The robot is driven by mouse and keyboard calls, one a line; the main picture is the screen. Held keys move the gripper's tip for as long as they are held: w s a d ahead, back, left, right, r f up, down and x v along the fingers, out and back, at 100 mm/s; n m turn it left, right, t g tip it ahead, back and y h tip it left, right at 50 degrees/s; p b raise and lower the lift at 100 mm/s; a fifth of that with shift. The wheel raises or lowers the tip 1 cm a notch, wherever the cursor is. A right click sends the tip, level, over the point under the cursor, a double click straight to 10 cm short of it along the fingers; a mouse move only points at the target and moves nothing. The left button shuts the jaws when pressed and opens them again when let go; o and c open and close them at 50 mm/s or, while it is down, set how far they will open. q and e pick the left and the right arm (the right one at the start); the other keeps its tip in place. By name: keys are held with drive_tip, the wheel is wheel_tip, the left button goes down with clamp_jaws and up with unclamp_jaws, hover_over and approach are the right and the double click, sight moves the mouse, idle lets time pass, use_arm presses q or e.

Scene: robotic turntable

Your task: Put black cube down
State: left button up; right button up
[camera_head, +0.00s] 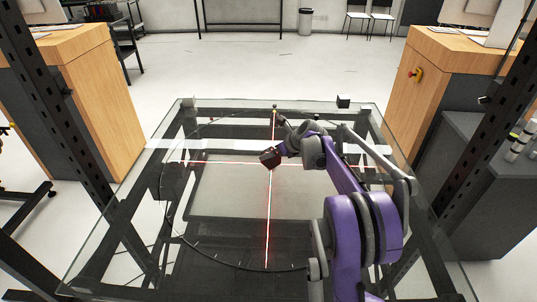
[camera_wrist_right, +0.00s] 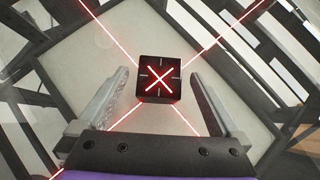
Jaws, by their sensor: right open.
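The black cube (camera_head: 270,158) is near the middle of the glass turntable (camera_head: 225,215), where the red laser lines cross. In the right wrist view the black cube (camera_wrist_right: 159,79) shows its top face with a red X and pale tick marks. My right gripper (camera_wrist_right: 158,82) is open, with one finger on each side of the cube. Gaps show between the fingers and the cube. In the head view my right gripper (camera_head: 279,153) is close beside the cube and largely hides its own fingers. My left gripper is not in view.
A pale cube (camera_head: 188,102) sits at the table's far left corner and a dark-fronted cube (camera_head: 343,101) at its far right. Dark frame posts (camera_head: 55,95) stand on both sides. The left half of the glass is clear.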

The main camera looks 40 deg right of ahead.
drive_tip(key=v, duration=0.7)
drive_tip(key=shift+s, duration=0.2)
drive_tip(key=shift+a+r, duration=0.1)
drive_tip(key=shift+r, duration=0.05)
